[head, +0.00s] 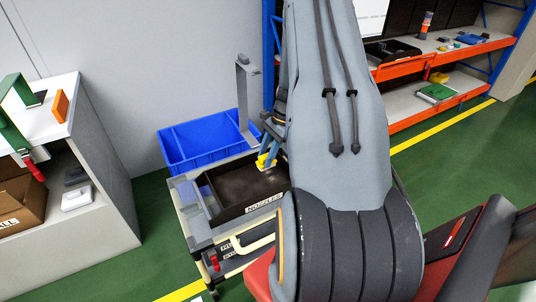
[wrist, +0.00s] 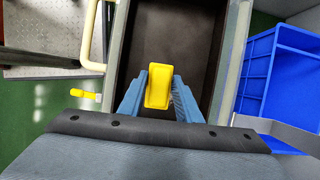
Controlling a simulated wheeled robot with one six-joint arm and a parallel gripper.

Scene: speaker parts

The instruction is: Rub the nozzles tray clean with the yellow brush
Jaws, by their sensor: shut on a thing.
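The nozzles tray (head: 228,203) is a black open tray with a "NOZZLES" label on its front, standing on a cart. Its dark inside (wrist: 176,38) fills the middle of the wrist view and looks empty. My gripper (head: 268,154) is over the tray's back part, shut on the yellow brush. The yellow brush (wrist: 159,87) sits between the two blue-grey fingers (wrist: 159,93) in the wrist view. In the head view the brush (head: 263,162) is small and partly covered by the fingers. I cannot tell whether it touches the tray's floor. My arm hides the tray's right part.
A blue crate (head: 190,153) stands on the floor behind the cart. The cart has a pale handle (head: 240,244) at the front. A white shelf unit (head: 95,180) stands at left, with green floor between. An orange-edged rack (head: 440,106) stands at back right.

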